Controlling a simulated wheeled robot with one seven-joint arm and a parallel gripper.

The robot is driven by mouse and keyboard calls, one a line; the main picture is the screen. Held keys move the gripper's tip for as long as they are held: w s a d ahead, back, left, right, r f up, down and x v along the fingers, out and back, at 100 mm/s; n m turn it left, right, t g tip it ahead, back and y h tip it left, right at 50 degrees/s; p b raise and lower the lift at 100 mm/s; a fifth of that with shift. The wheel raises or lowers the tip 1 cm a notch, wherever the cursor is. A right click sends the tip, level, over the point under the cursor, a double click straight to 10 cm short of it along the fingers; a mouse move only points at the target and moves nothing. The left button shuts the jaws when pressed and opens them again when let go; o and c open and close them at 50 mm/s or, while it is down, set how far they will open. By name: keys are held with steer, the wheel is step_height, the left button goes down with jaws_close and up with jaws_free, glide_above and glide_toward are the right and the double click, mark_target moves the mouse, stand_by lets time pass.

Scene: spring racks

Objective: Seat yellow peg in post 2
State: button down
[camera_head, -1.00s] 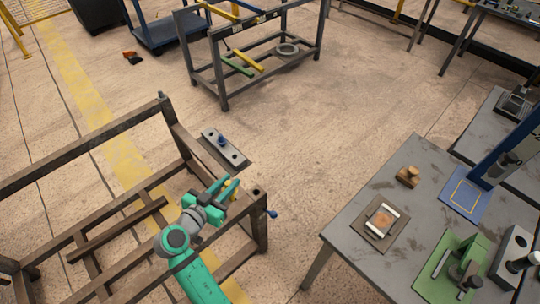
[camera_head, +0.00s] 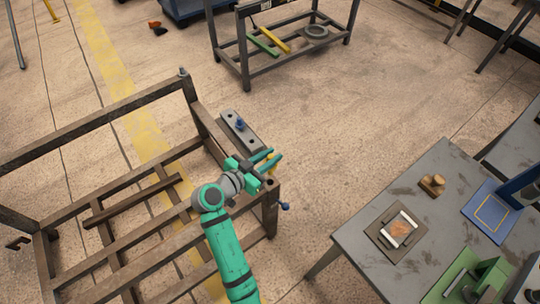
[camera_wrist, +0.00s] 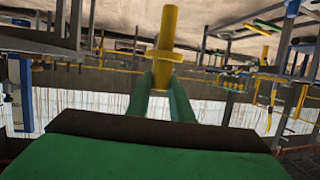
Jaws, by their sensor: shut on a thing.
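A yellow peg with a wider collar shows in the wrist view (camera_wrist: 167,35), upright in that picture, its lower part between my teal fingers. My gripper (camera_head: 268,160) is shut on it. In the head view the yellow peg (camera_head: 274,164) is small and partly hidden by the fingers. It is over or close to the near right corner post (camera_head: 271,184) of the brown metal rack (camera_head: 100,120); its height above the post is unclear. The post's top has a dark hole. Another rack post, at the far corner, carries a grey peg (camera_head: 183,71). No post numbers are readable.
A grey plate (camera_head: 229,119) with a blue peg (camera_head: 240,125) sits beside the rack's right rail. A blue-ended handle (camera_head: 284,206) sticks out near the corner post. A grey worktable (camera_head: 365,215) stands to the right, with open floor between.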

steer(key=shift+f, duration=2.7)
step_height(320, 180, down, 7)
stand_by(2.9)
steer(key=c, duration=1.5)
jaws_free()
steer(key=shift+s+f, duration=0.1)
steer(key=shift+a, duration=0.1)
steer(key=v, duration=1)
steer(key=shift+s+a, duration=0.15)
steer(key=shift+s, duration=0.1)
